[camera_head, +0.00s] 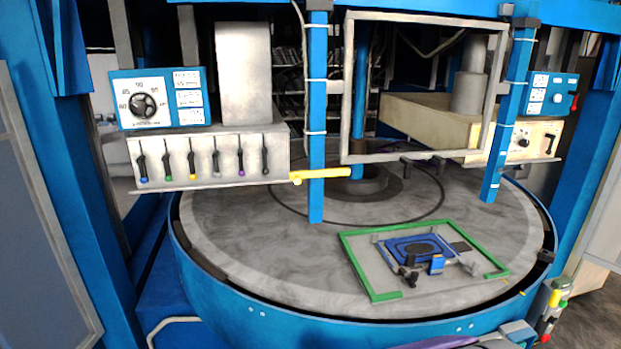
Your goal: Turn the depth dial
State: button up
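A round black dial (143,106) with a white numbered scale sits on a blue-edged panel (160,99) at the upper left. Its scale shows figures around 80 to 90; the small lettering is too blurred to read. A smaller black knob (522,142) sits on a cream box at the right. I cannot read a label that says which one is the depth dial. My gripper is not in view.
A row of levers (202,158) hangs below the left panel. A yellow bar (320,175) juts across a blue post (317,120). A grey frame (347,90) stands at centre. The round table (260,262) carries a green-edged plate (385,296) with a blue die.

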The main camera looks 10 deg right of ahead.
aim_at(523, 142)
jog(key=l, duration=1.35)
jog(key=i+l, duration=0.15)
jog(key=l, duration=1.2)
